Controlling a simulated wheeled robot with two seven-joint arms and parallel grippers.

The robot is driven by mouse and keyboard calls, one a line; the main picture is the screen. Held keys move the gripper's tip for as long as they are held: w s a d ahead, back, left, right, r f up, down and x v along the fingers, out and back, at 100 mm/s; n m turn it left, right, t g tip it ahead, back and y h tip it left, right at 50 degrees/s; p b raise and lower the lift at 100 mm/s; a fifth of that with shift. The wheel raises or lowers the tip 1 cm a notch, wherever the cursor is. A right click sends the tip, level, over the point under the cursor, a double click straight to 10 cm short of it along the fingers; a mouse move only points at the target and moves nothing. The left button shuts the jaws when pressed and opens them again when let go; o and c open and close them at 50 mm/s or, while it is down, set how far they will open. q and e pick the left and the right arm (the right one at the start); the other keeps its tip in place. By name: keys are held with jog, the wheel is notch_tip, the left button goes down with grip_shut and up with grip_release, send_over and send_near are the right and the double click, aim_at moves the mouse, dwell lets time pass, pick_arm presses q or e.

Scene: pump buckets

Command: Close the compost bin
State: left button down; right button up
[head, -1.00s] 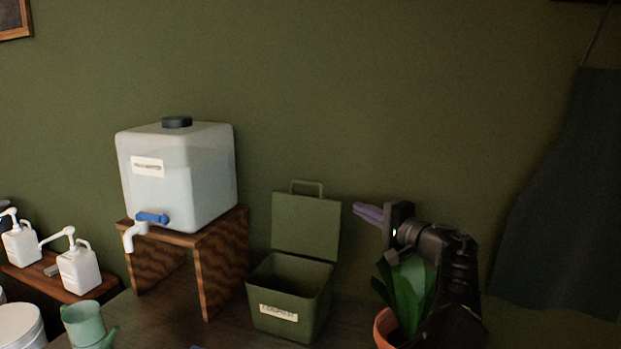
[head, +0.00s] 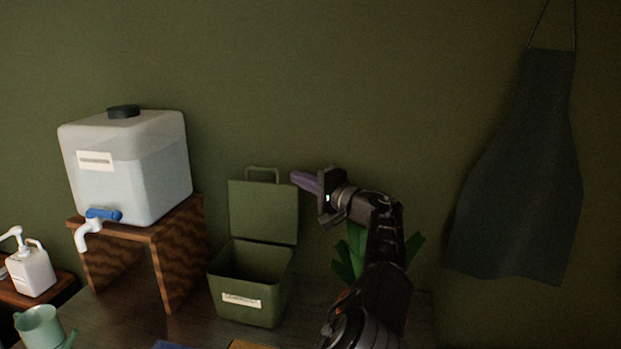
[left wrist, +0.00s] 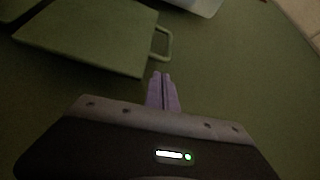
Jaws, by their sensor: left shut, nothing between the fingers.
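The green compost bin (head: 240,306) stands on the dark table with a white label on its front. Its lid (head: 263,210) is open, standing upright at the back, with a loop handle (head: 263,170) on its top edge. My left gripper (head: 298,179) is shut and empty, its purple fingers pointing left near the lid's upper right corner in the head view. In the left wrist view the fingers (left wrist: 162,88) are close to the lid (left wrist: 95,32) and its handle (left wrist: 165,44), with a visible gap. My right gripper is not in view.
A water dispenser (head: 128,168) with a blue tap stands on a wooden stand (head: 180,250) left of the bin. A potted plant (head: 414,247) is partly hidden behind my left arm. A white pump bottle (head: 32,272) and green cup (head: 40,326) are at lower left.

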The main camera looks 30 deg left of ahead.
pick_arm(q)
jog(key=p+x, duration=0.1)
jog(key=x, duration=0.3)
jog(key=shift+a+p, duration=0.2)
jog(key=shift+p, duration=0.1)
